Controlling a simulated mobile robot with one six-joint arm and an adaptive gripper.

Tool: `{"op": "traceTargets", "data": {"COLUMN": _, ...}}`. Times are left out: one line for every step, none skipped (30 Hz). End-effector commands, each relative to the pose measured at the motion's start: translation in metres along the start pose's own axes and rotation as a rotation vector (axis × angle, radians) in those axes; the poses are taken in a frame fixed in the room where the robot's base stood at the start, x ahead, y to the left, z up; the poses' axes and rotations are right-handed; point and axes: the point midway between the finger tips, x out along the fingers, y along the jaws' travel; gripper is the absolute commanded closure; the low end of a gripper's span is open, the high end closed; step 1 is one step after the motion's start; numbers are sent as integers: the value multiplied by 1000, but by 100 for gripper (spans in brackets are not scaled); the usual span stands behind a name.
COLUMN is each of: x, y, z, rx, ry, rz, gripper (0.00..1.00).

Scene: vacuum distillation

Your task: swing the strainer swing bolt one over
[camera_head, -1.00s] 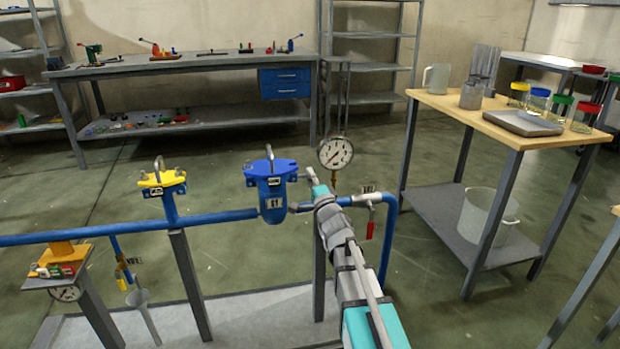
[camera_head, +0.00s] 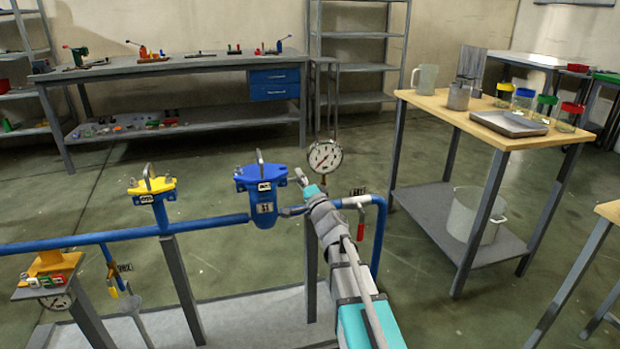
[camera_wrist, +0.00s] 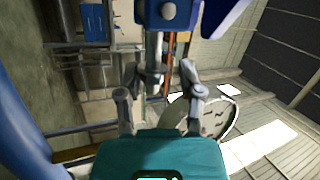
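The strainer (camera_head: 263,208) is a blue upright vessel on the blue pipe, with a blue lid (camera_head: 261,172) and a grey handle on top. My gripper (camera_head: 300,178) is at the lid's right side, small and partly hidden by my arm in the head view. In the wrist view, a grey swing bolt (camera_wrist: 154,72) extends from a blue lug (camera_wrist: 166,14) at the top. My gripper (camera_wrist: 158,88) is open, one finger on each side of the bolt. Gaps show between fingers and bolt. Which numbered bolt this is cannot be read.
A round gauge (camera_head: 325,157) stands close to the right of my gripper; its face also shows in the wrist view (camera_wrist: 215,118). A red-handled valve (camera_head: 360,228) is on the pipe to the right. A yellow-topped fitting (camera_head: 152,187) stands left of the strainer.

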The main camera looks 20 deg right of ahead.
Motion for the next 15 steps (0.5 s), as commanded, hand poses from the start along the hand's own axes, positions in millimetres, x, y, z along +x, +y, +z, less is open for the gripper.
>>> {"op": "traceTargets", "data": {"x": 2, "y": -5, "z": -2, "rx": -27, "ry": -11, "rz": 5, "gripper": 53}}
{"op": "traceTargets", "data": {"x": 2, "y": -6, "z": -2, "rx": -46, "ry": -18, "rz": 9, "gripper": 53}}
{"op": "traceTargets", "data": {"x": 3, "y": -8, "z": -2, "rx": -70, "ry": -28, "rz": 14, "gripper": 53}}
{"op": "traceTargets", "data": {"x": 3, "y": -8, "z": -2, "rx": -86, "ry": -36, "rz": 17, "gripper": 53}}
{"op": "traceTargets", "data": {"x": 4, "y": -10, "z": -2, "rx": -105, "ry": -44, "rz": 21, "gripper": 53}}
{"op": "traceTargets", "data": {"x": 4, "y": -11, "z": -2, "rx": -129, "ry": -54, "rz": 26, "gripper": 53}}
{"op": "traceTargets", "data": {"x": 5, "y": -12, "z": -2, "rx": -147, "ry": -62, "rz": 29, "gripper": 53}}
{"op": "traceTargets", "data": {"x": 5, "y": -13, "z": -2, "rx": -166, "ry": -70, "rz": 34, "gripper": 53}}
{"op": "traceTargets", "data": {"x": 6, "y": -15, "z": -1, "rx": -190, "ry": -80, "rz": 39, "gripper": 53}}
{"op": "traceTargets", "data": {"x": 6, "y": -16, "z": -1, "rx": -209, "ry": -88, "rz": 43, "gripper": 53}}
{"op": "traceTargets", "data": {"x": 7, "y": -17, "z": -1, "rx": -229, "ry": -97, "rz": 47, "gripper": 53}}
{"op": "traceTargets", "data": {"x": 7, "y": -18, "z": -1, "rx": -254, "ry": -107, "rz": 52, "gripper": 53}}
{"op": "traceTargets", "data": {"x": 8, "y": -19, "z": 0, "rx": -275, "ry": -116, "rz": 56, "gripper": 53}}
{"op": "traceTargets", "data": {"x": 8, "y": -20, "z": 0, "rx": -294, "ry": -124, "rz": 60, "gripper": 53}}
{"op": "traceTargets", "data": {"x": 9, "y": -22, "z": 0, "rx": -320, "ry": -136, "rz": 65, "gripper": 53}}
